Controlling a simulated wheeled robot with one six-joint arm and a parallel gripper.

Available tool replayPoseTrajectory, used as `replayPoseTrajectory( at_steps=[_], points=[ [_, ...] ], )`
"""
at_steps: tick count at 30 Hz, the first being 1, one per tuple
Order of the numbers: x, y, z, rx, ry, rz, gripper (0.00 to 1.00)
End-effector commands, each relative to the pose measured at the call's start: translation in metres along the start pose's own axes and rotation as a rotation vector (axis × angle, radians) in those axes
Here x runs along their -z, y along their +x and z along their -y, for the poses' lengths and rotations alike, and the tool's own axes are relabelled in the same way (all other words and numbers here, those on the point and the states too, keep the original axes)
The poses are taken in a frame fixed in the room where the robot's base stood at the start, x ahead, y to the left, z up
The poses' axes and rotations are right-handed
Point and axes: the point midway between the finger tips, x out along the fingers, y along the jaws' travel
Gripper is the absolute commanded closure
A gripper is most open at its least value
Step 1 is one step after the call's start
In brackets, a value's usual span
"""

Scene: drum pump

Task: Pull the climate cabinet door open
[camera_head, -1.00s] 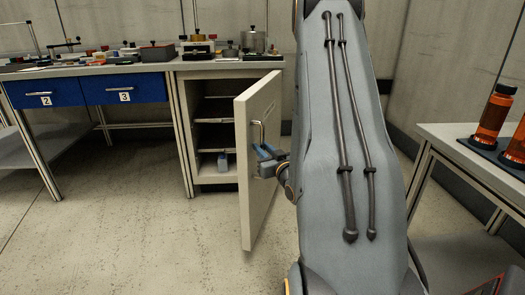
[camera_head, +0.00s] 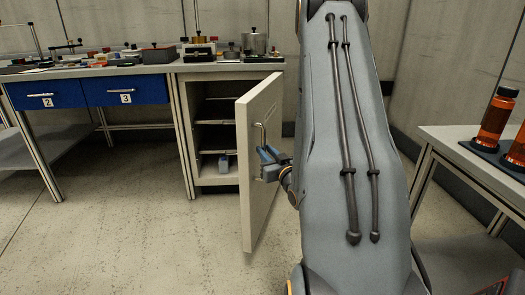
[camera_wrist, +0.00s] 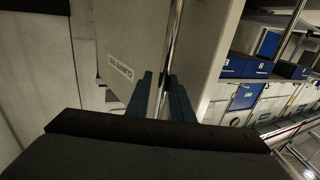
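The cabinet door (camera_head: 262,190) is a pale panel, swung wide out from the cabinet (camera_head: 188,130) under the bench. Its metal bar handle (camera_head: 262,134) is upright on the door face. My gripper (camera_head: 268,156) is at the lower part of the handle. In the wrist view the handle (camera_wrist: 172,45) runs between the two blue fingers (camera_wrist: 162,98), which look closed around it. A printed label (camera_wrist: 119,70) shows on the door there. The fingers' contact with the bar is partly hidden.
Inside the cabinet are shelves and a small blue-grey item (camera_head: 223,164). Blue drawers (camera_head: 125,90) are to the left, and equipment stands on the bench. A side table (camera_head: 455,145) with orange bottles (camera_head: 496,118) is at the right. Floor left of the door is clear.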

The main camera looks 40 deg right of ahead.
Motion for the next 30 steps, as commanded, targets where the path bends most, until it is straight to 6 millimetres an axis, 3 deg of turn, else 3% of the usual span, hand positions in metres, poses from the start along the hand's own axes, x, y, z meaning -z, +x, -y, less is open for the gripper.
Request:
replayPoseTrajectory(
  at_steps=[30],
  points=[
    [0.000, -0.051, -0.039, -0.002, 0.001, 0.001, 0.80]
  ],
)
